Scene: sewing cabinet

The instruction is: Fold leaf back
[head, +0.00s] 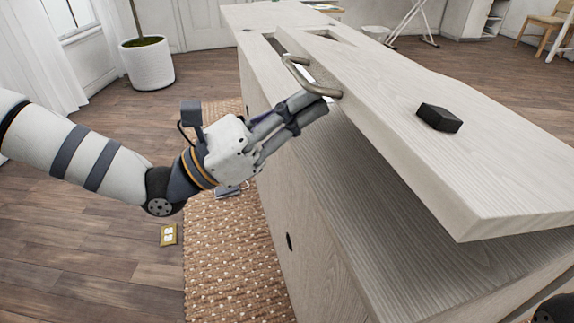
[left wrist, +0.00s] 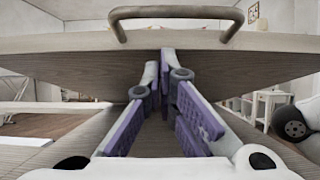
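The cabinet's pale wooden leaf (head: 430,150) is tilted up a little, with a dark wedge-shaped gap between it and the grey wood-grain top (head: 390,220) below. A metal bar handle (head: 303,75) is fixed at the leaf's left edge; it also shows in the left wrist view (left wrist: 175,12). My left gripper (head: 318,108) is at that edge, just below the handle. In the left wrist view its purple-padded fingers (left wrist: 160,70) come together at the tips under the leaf's underside (left wrist: 80,68), with nothing seen between them. Whether they touch the leaf is unclear. My right gripper is not seen.
A small black block (head: 438,118) lies on the leaf. The cabinet body (head: 285,200) stands beside a woven brown rug (head: 225,260). A potted plant (head: 147,62) stands at the back left. The wooden floor to the left is mostly clear.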

